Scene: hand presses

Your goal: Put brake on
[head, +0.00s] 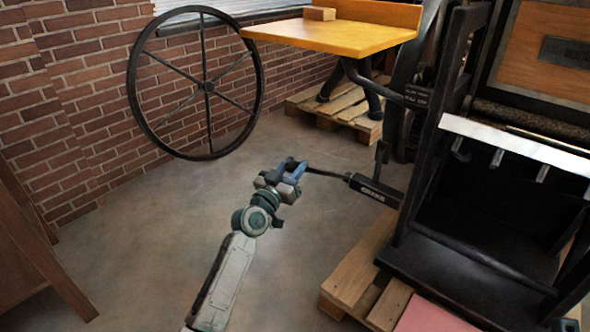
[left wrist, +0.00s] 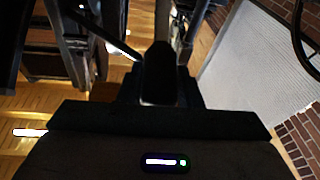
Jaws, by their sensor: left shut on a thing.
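A thin dark lever (head: 329,174) sticks out to the left from the black press frame, with a black block (head: 375,190) with white lettering at its right end. The lettering is too small to read surely. My left gripper (head: 294,168) is at the lever's free left end and is shut on it. The gripped end is hidden by the fingers. In the left wrist view, my left gripper (left wrist: 160,75) is a dark shape, and a thin rod (left wrist: 112,34) runs from near it to the upper left. My right gripper is not in view.
The black press (head: 480,220) stands at right on a wooden pallet (head: 357,262). A yellow table (head: 335,36) and a large spoked wheel (head: 196,84) are behind. A brown wooden piece (head: 25,255) is at left. The floor (head: 150,240) around my left arm is clear.

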